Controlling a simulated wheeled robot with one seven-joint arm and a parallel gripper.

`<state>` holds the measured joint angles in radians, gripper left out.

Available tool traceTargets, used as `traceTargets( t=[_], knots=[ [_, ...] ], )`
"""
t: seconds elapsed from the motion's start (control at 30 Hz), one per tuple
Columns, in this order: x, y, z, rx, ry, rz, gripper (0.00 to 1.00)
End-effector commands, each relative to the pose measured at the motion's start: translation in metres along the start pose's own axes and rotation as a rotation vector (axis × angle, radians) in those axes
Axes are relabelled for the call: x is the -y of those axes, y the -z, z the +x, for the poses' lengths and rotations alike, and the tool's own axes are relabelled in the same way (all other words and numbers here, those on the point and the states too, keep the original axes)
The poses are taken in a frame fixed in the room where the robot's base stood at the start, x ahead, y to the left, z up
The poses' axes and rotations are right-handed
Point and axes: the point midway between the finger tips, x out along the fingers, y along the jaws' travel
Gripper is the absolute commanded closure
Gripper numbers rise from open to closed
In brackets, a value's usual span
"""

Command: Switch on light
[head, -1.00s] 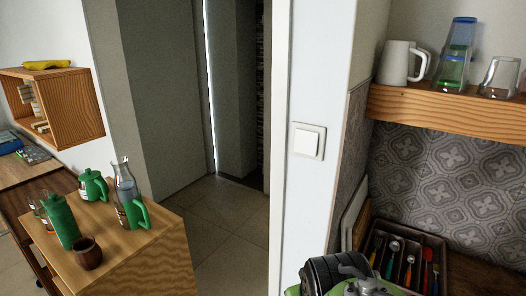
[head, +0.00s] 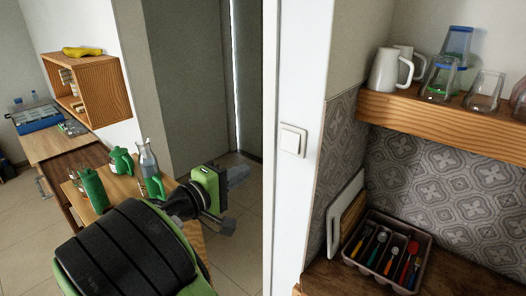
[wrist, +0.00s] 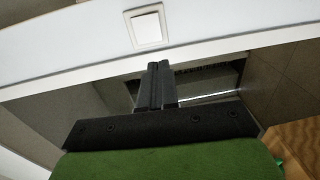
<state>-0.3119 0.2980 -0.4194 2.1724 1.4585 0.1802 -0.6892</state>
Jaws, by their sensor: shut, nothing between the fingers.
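The light switch (head: 292,140) is a white square rocker in a white frame on the narrow white wall end, right of the doorway in the head view. In the wrist view the switch (wrist: 147,27) is near the top centre, just beyond my fingertips. My gripper (head: 240,173) is left of the switch and lower in the head view, in front of the doorway. Its black fingers (wrist: 155,68) are together and empty in the wrist view, pointing toward the switch with a visible gap.
A wooden shelf (head: 440,113) with mugs and glasses is at right. Below it, a cutlery tray (head: 385,250) and boards stand on a counter. A low wooden cabinet (head: 128,188) with green pots and a glass carafe (head: 148,163) is behind my arm at left.

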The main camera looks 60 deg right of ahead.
Motion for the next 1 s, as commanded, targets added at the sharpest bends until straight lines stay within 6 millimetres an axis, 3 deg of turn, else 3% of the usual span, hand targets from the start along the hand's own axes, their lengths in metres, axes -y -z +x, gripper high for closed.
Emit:
traceTargets(
  t=[0.27,0.47,1.0],
  knots=[
    [0.003,-0.001,0.005,0.002,0.005,0.002,1.00],
    [0.004,-0.002,0.027,0.007,0.006,0.005,1.00],
    [0.001,-0.001,0.130,0.004,0.006,0.003,1.00]
  ],
)
